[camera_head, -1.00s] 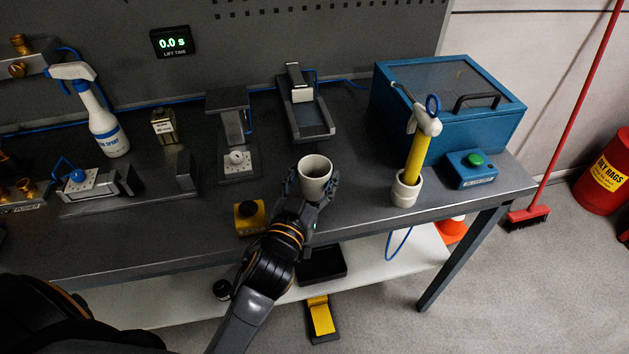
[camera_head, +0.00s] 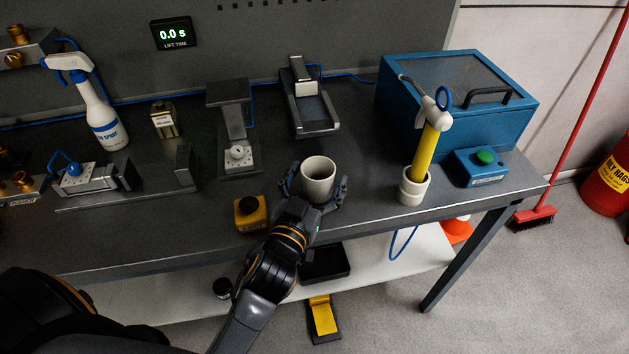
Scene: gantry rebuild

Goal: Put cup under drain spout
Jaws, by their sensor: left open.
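A white cup (camera_head: 318,182) stands upright near the front edge of the dark workbench, right of centre. My left gripper (camera_head: 315,187) is open, with one finger on each side of the cup and a small gap visible at the right finger. Its palm is in front of the cup and hides the cup's lower front. I cannot make out for certain which thing is the drain spout; brass fittings (camera_head: 22,181) show at the far left. My right gripper is not in view.
A yellow button box (camera_head: 250,213) sits just left of the gripper. A white holder (camera_head: 413,188) with a yellow-handled tool stands to the right. A green-button box (camera_head: 482,167) and blue case (camera_head: 455,110) are farther right. Metal fixtures (camera_head: 235,125) stand behind.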

